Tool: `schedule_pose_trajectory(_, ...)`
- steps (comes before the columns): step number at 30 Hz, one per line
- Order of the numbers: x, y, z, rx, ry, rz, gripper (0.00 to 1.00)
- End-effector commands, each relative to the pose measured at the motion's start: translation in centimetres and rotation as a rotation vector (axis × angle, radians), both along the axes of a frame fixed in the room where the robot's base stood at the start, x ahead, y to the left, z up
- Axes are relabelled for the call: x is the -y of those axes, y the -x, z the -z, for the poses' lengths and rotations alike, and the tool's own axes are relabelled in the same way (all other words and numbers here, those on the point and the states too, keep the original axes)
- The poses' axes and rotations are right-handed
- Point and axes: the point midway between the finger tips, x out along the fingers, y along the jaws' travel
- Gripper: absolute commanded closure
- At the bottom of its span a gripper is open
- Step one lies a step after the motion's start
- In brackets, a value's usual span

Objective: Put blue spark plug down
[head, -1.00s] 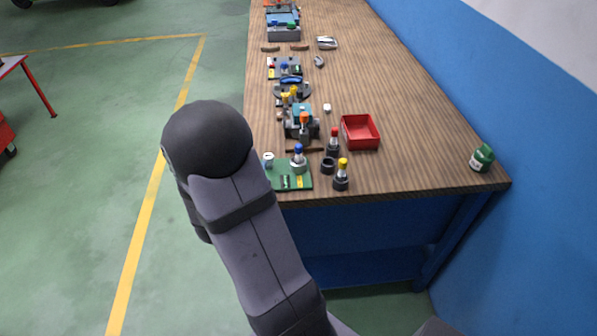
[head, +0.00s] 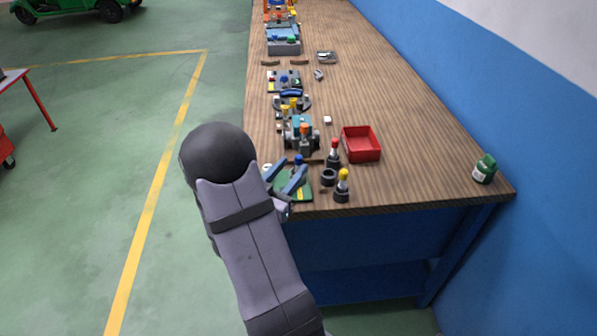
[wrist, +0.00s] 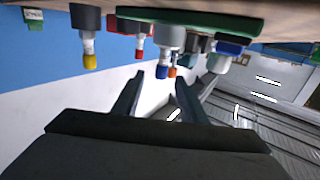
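The blue-tipped spark plug (head: 298,160) stands upright in a grey socket on the green board (head: 304,195) near the table's front edge. In the wrist view, which is upside down, the plug (wrist: 162,71) hangs from its grey socket (wrist: 170,38). My gripper (head: 292,166) reaches over the green board from the front. Its two fingers are spread apart, with the plug's blue tip showing between and beyond them in the wrist view. I see no contact between fingers and plug. The arm and fingers hide part of the board in the head view.
Right of the board stand a yellow-tipped plug (head: 343,178), a red-tipped plug (head: 334,150) and an empty black ring holder (head: 328,177). A red tray (head: 376,152) lies behind them.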

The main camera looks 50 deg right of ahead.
Motion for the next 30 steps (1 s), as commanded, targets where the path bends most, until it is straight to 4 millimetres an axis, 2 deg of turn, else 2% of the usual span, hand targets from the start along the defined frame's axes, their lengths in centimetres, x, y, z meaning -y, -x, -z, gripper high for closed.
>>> schedule_pose_trajectory(5, 1.3, -0.2, 0.0, 0.000, -0.001, 0.003, 0.61)
schedule_pose_trajectory(13, 4.4, -1.0, 0.2, 0.000, -0.001, 0.002, 0.61)
schedule_pose_trajectory(23, 5.0, -1.2, 0.3, 0.000, -0.001, -0.001, 0.61)
schedule_pose_trajectory(24, 5.0, -1.2, 0.3, 0.000, -0.001, -0.001, 0.64)
schedule_pose_trajectory(28, 5.0, -1.2, 0.3, 0.000, -0.001, -0.001, 0.95)
schedule_pose_trajectory(29, 5.0, -1.2, 0.3, 0.000, -0.001, -0.001, 1.00)
schedule_pose_trajectory(30, 5.0, -1.2, 0.3, 0.000, -0.001, -0.001, 1.00)
